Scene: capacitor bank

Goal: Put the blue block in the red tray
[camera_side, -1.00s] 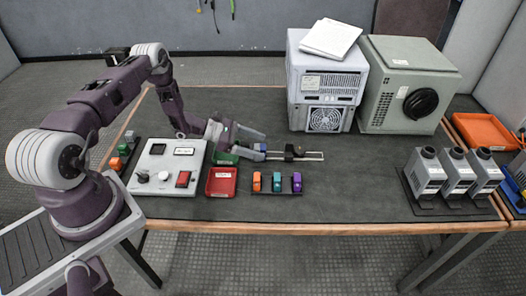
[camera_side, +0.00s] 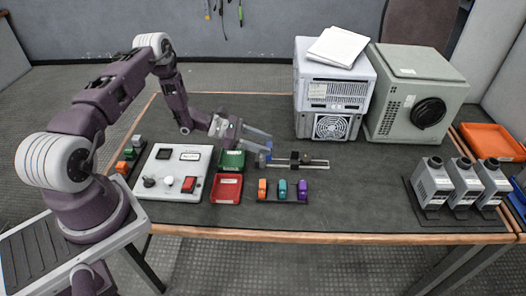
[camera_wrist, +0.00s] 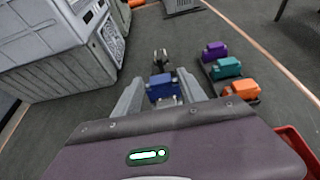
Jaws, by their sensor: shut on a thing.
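The blue block (camera_wrist: 162,88) sits between the fingers of my gripper (camera_wrist: 158,92) in the wrist view, and the gripper is shut on it. In the side view the blue block (camera_side: 264,158) shows small below the fingertips of my gripper (camera_side: 267,147), at the left end of a metal rail. I cannot tell if it touches the table. The red tray (camera_side: 226,197) lies to the left and nearer the table's front edge. Only a red edge of it (camera_wrist: 296,146) shows at the lower right in the wrist view.
A green tray (camera_side: 232,160) lies behind the red one. A rail with a dark slider (camera_side: 296,158) is right of the block. Orange (camera_side: 262,188), teal (camera_side: 282,189) and purple (camera_side: 302,189) blocks stand in front. A control panel (camera_side: 172,172) is at left. Table at centre right is clear.

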